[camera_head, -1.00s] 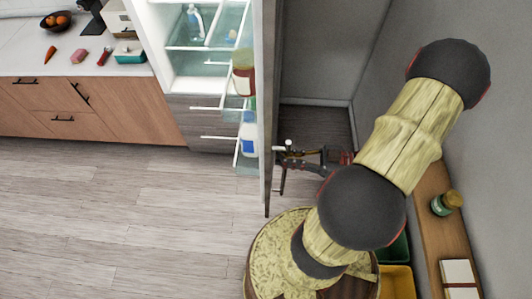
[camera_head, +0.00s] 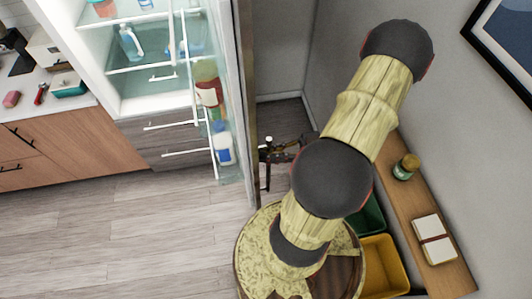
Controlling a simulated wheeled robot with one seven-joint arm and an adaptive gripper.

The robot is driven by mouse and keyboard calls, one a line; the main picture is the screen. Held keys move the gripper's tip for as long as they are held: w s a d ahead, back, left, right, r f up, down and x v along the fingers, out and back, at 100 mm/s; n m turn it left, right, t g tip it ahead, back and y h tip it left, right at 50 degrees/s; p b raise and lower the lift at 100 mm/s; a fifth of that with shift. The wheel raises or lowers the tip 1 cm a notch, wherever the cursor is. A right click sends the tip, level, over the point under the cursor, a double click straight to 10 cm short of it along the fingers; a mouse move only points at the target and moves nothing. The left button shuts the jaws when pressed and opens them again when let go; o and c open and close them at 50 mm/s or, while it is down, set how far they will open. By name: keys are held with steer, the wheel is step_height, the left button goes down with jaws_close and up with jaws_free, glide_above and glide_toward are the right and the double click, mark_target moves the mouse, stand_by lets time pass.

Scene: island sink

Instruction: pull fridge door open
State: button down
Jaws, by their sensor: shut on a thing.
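The fridge (camera_head: 150,98) stands at the upper left with its inside showing: shelves, a bottle and a drawer front below. Its door (camera_head: 247,110) stands open, seen nearly edge-on, with bottles and jars (camera_head: 222,145) on its inner racks at the left. My gripper (camera_head: 268,150) is on the outer, right side of the door, at the dark handle (camera_head: 267,178), and is shut on it. My arm hides part of the space to the right, and the fingertips are small in this view.
Yellow (camera_head: 385,270) and green (camera_head: 368,215) bins stand beside my base. Counter cabinets (camera_head: 60,145) are at the left. The floor (camera_head: 120,235) before the fridge is clear.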

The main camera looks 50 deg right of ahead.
steer(key=c, duration=2.2)
jaws_free()
steer(key=shift+o, duration=0.2)
steer(key=v, duration=1.2)
steer(key=shift+s+a, duration=0.1)
